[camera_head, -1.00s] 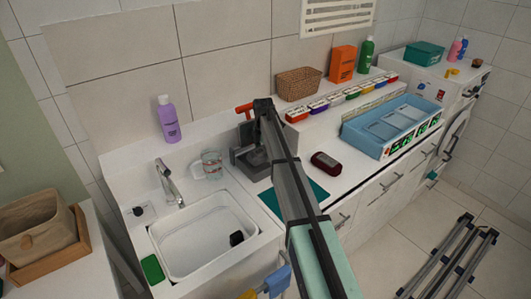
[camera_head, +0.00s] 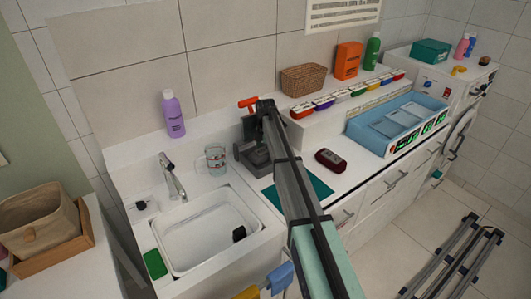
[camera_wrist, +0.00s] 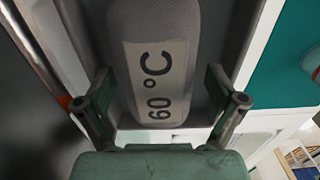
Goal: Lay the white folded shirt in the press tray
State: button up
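A grey press (camera_head: 254,158) with an orange handle (camera_head: 247,102) stands on the white counter, right of the sink, partly hidden behind my arm. In the wrist view a grey pad (camera_wrist: 150,25) with a "60 °C" label lies beyond my gripper. My gripper (camera_wrist: 165,88) has its two fingers wide apart over this grey unit; nothing is clearly held between them. A pale strip (camera_wrist: 165,137) shows below the pad; I cannot tell what it is. I cannot make out the white folded shirt in either view.
A white sink (camera_head: 205,225) and a glass mug (camera_head: 216,160) are left of the press. A teal mat (camera_head: 313,188), a dark red object (camera_head: 330,160) and a blue compartment tray (camera_head: 385,120) are to the right. A purple bottle (camera_head: 173,115) stands behind.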

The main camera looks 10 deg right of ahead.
jog(key=shift+w+r, duration=0.15)
notch_tip(320, 180, up, 12)
dwell(0.6)
